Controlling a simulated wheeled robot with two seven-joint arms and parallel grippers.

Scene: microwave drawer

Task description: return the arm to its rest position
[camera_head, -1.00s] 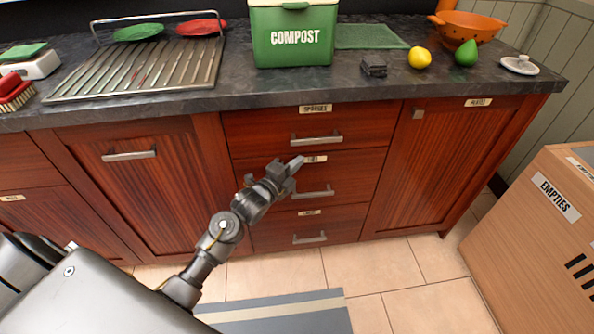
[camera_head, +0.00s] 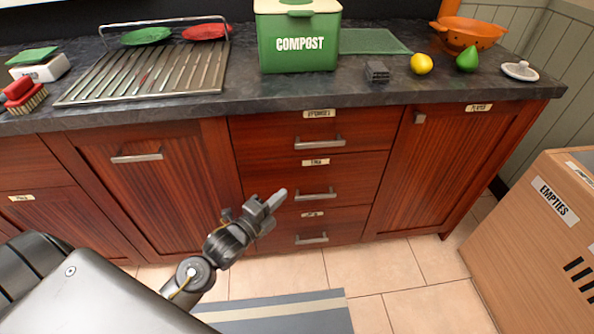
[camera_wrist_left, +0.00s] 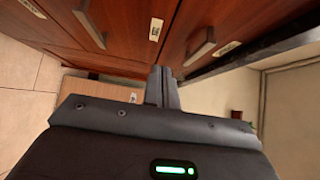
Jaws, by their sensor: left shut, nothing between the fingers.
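My left arm comes up from the lower left in the head view. Its gripper (camera_head: 276,200) is in front of the drawer stack, just left of the middle drawer's handle (camera_head: 315,194), and looks apart from it. The gripper is shut and empty. In the left wrist view the two dark fingers (camera_wrist_left: 162,85) are together with nothing between them, and cabinet fronts with handles fill the space beyond. My right gripper does not show in either view.
The three drawers (camera_head: 318,163) look closed. The dark counter (camera_head: 210,103) holds a green compost bin (camera_head: 298,55), a metal dish rack (camera_head: 150,80), a lemon (camera_head: 421,64) and an orange colander (camera_head: 470,32). A wooden box marked EMPTIES (camera_head: 530,230) stands at the right. Floor tiles (camera_head: 370,262) in front are clear.

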